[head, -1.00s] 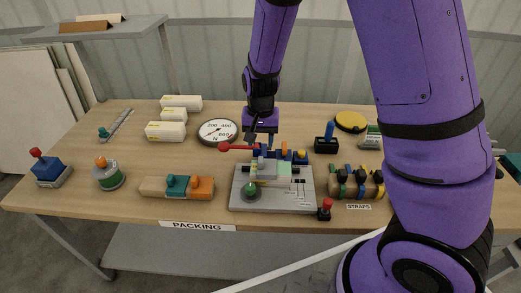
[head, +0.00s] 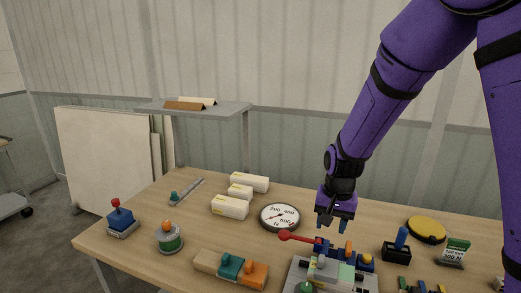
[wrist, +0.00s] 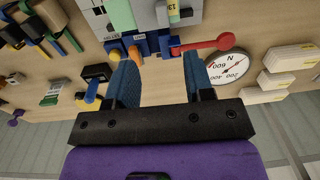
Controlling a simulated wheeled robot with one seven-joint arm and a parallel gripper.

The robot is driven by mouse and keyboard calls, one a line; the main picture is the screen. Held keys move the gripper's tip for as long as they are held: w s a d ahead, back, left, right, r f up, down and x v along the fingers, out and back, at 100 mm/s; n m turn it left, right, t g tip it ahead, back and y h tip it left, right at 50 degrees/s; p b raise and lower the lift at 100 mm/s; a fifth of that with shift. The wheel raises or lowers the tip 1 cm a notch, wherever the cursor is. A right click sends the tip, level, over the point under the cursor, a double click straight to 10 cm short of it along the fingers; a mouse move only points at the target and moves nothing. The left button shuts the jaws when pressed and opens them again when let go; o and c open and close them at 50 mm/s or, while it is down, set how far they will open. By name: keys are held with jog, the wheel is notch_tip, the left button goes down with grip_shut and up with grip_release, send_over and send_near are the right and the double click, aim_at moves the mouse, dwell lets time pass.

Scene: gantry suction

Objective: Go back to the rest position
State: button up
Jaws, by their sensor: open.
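My gripper (head: 332,224) is open and empty above the workbench (head: 150,245), behind the grey fixture (head: 300,275) with its red-knobbed lever (head: 297,237). In the wrist view the two blue fingers of my gripper (wrist: 160,80) stand wide apart with nothing between them. The red-knobbed lever also shows in the wrist view (wrist: 208,45), just beyond the fingers. The front of the fixture is cut off by the lower edge of the head view.
A round gauge (head: 280,217) and white blocks (head: 230,207) lie left of my gripper. A black holder with a blue handle (head: 397,250) and a yellow disc (head: 426,230) are to its right. A grey shelf (head: 225,108) rises at the back left.

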jog(key=s+d+r+n+t, duration=0.2)
jog(key=s+d+r, duration=0.2)
jog(key=s+r, duration=0.7)
jog(key=s+d+r+n+t, duration=0.2)
jog(key=s+d+r, duration=0.3)
jog(key=s+r, duration=0.7)
jog(key=shift+s+d+r+t, duration=0.2)
jog(key=shift+d+r+t, duration=0.05)
jog(key=shift+r+t, duration=0.25)
